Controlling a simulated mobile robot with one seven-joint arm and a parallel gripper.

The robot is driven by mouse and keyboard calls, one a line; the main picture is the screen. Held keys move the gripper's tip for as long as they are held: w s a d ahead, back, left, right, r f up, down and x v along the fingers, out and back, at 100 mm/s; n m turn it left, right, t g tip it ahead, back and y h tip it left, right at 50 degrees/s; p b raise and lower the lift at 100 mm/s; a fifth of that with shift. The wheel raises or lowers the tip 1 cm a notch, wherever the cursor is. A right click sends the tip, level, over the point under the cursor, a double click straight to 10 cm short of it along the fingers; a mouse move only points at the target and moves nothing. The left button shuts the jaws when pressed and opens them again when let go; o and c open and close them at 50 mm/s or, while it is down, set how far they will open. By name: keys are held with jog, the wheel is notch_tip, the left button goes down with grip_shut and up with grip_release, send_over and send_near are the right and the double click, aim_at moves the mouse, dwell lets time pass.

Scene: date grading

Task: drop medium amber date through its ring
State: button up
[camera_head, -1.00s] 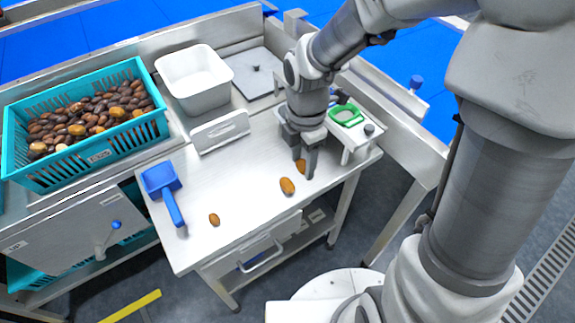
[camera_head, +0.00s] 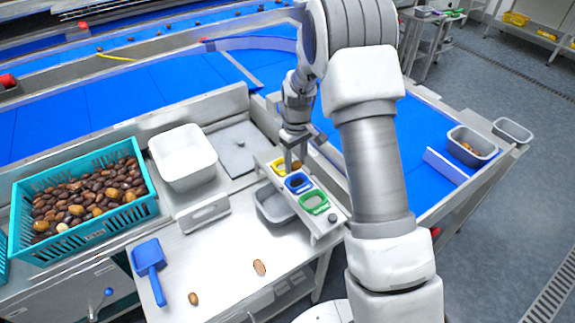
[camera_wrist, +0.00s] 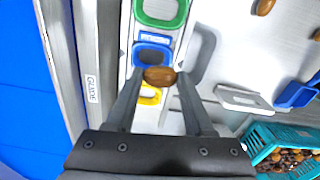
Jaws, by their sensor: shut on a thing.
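My gripper (camera_head: 292,165) is shut on an amber-brown date (camera_wrist: 160,76), held crosswise between the fingertips in the wrist view. The date (camera_head: 297,164) shows beside the fingers in the head view, above the ring stand. The stand carries a yellow ring (camera_head: 280,165), a blue ring (camera_head: 298,183) and a green ring (camera_head: 313,201) in a row. In the wrist view the date overlaps the near edge of the blue ring (camera_wrist: 152,52), with the yellow ring (camera_wrist: 150,97) partly hidden behind the date and fingers. Ring labels are too small to read surely.
Two dates (camera_head: 259,267) (camera_head: 193,298) lie on the steel table (camera_head: 225,260). A grey bin (camera_head: 272,207) sits beneath the ring stand. A blue scoop (camera_head: 149,257), a white tub (camera_head: 183,157) and a teal crate of dates (camera_head: 75,238) stand left. The front table is mostly clear.

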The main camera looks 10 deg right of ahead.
aim_at(297, 169)
jog(key=shift+w+d+r+m, duration=0.15)
jog(key=shift+w+d+m, duration=0.35)
jog(key=shift+w, duration=0.2)
jog(key=shift+f+b, duration=1.4)
jog(key=shift+f, duration=1.4)
jog(key=o, duration=0.9)
jog(key=shift+r, duration=0.1)
jog(key=shift+r+p, duration=1.35)
jog(key=shift+r, duration=1.6)
